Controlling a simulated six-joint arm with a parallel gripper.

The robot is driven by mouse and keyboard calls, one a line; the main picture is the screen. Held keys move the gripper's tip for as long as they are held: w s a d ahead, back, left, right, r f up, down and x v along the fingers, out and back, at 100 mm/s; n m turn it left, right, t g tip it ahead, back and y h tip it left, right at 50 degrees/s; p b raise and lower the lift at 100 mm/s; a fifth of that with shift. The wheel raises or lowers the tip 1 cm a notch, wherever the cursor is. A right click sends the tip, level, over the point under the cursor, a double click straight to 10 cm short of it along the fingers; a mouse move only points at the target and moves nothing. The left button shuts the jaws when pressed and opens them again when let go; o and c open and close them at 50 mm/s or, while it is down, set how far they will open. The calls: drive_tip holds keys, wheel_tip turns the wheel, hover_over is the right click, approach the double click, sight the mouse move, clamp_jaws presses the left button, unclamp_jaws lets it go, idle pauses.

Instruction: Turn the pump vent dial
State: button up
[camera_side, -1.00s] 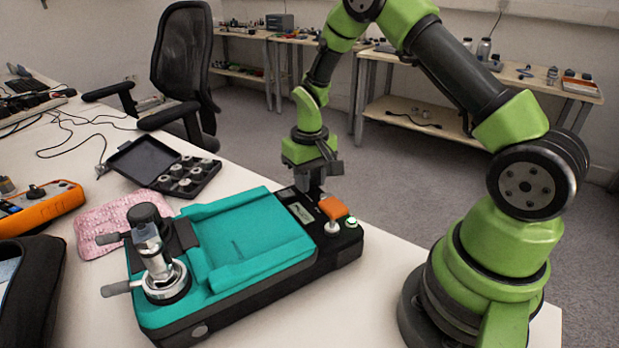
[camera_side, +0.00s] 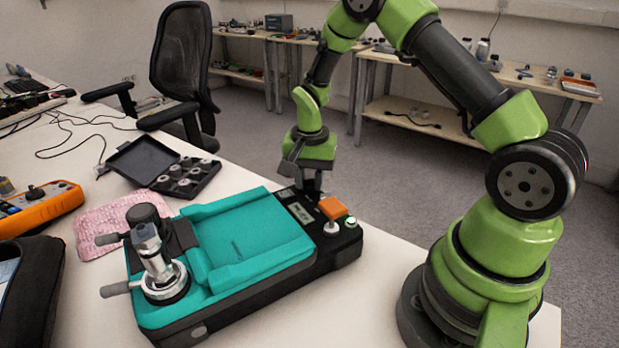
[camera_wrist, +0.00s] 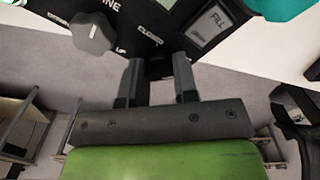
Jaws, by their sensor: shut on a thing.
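The pump (camera_side: 240,255) is a teal and black unit on the white table, with a dark control panel along its right end. My gripper (camera_side: 312,188) points down at the far end of this panel. In the wrist view, its two fingers (camera_wrist: 160,80) stand on either side of a small dark dial (camera_wrist: 160,66), beside the "CLOSED" lettering. The fingers are shut on this dial, which they and the shadow partly hide. In the side view, the gripper hides the dial.
An orange block (camera_side: 333,208) and a green-lit button (camera_side: 350,222) are close by on the panel. A metal clamp fitting (camera_side: 158,265) stands at the pump's left end.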

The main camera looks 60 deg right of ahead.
drive_tip(key=shift+m, duration=0.3)
idle(0.4)
drive_tip(key=o, duration=0.9)
wheel_tip(320, 180, up, 9)
drive_tip(key=shift+r, duration=0.5)
